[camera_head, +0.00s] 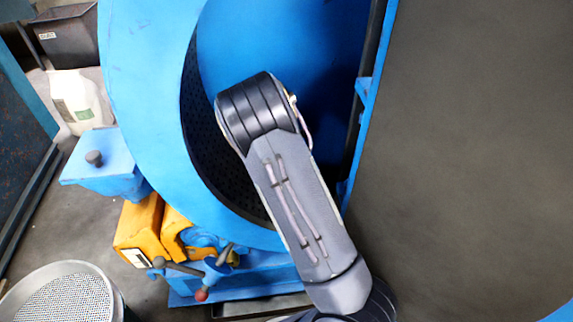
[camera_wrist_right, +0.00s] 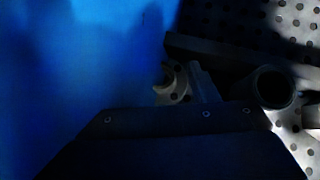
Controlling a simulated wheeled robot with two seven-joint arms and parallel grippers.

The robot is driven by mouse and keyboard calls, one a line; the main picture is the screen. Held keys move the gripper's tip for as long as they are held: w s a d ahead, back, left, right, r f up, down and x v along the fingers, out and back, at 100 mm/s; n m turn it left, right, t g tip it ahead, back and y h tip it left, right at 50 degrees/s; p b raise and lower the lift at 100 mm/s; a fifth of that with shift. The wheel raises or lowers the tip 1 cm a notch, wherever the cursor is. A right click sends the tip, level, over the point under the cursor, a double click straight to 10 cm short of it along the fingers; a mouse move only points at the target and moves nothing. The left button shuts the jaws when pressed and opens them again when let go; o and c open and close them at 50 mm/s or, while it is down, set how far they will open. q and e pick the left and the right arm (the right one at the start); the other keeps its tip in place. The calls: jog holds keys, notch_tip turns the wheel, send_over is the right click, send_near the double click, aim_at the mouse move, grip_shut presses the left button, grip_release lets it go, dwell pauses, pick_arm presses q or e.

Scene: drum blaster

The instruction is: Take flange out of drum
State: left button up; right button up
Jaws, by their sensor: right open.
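The blue drum (camera_head: 150,110) stands open in the head view, and my right arm reaches into its round mouth. The right gripper is hidden there behind the arm. In the dim right wrist view, the dark body of my right gripper (camera_wrist_right: 190,118) fills the bottom, and its fingers are hard to make out. A dark round part with a hollow centre, apparently a flange (camera_wrist_right: 275,88), lies just beyond it to the right. A smaller curved metal part (camera_wrist_right: 172,84) lies to its left. I cannot tell whether the gripper touches either. My left gripper is not in view.
The perforated drum lining (camera_wrist_right: 298,18) shows at the right of the wrist view, with a blue surface on the left. A round perforated basket (camera_head: 65,298), a white jug (camera_head: 80,100) and control levers (camera_head: 185,267) stand outside the drum at the left.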

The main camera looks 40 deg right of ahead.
grip_shut()
dwell(0.3)
jog(key=shift+r, duration=0.1)
jog(key=shift+r+p, duration=0.3)
jog(key=shift+r, duration=0.2)
notch_tip(320, 180, up, 2)
jog(key=shift+r+p, duration=0.2)
jog(key=shift+p, duration=0.3)
jog(key=s+a+r+p, duration=0.6)
jog(key=s+r, duration=0.3)
jog(key=s, duration=0.3)
jog(key=shift+s+a+r, duration=0.15)
jog(key=shift+a+r, duration=0.1)
jog(key=shift+a, duration=0.15)
